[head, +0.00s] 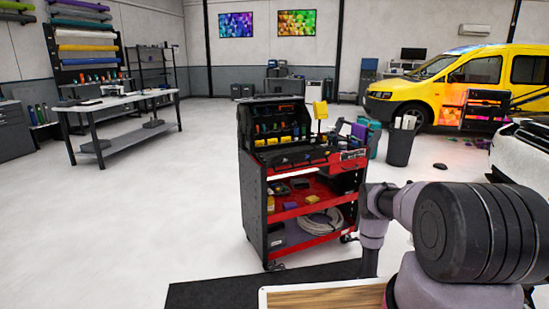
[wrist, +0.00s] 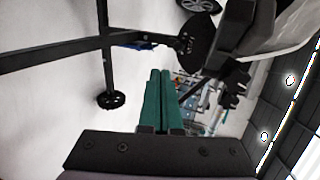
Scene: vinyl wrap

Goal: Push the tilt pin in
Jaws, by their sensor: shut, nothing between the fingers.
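My gripper (wrist: 160,74) is shut and empty, its two green fingers side by side in the wrist view. Past the fingertips is a dark stand frame (wrist: 60,54) with a caster (wrist: 111,100). A round black plate-like part (wrist: 202,42) is on the right of the fingertips, with dark brackets beside it. I cannot pick out the tilt pin with certainty in either view. The fingertips look apart from the frame, though the depth is hard to judge. In the head view the gripper is hidden; only my arm shows at right.
A red and black tool cart (head: 305,212) stands ahead, with a dark bin (head: 400,148) behind it. A worktable (head: 120,103) is at left and a yellow van (head: 470,85) at right. A wood-topped surface (head: 325,298) is at the bottom edge. The pale floor at left is clear.

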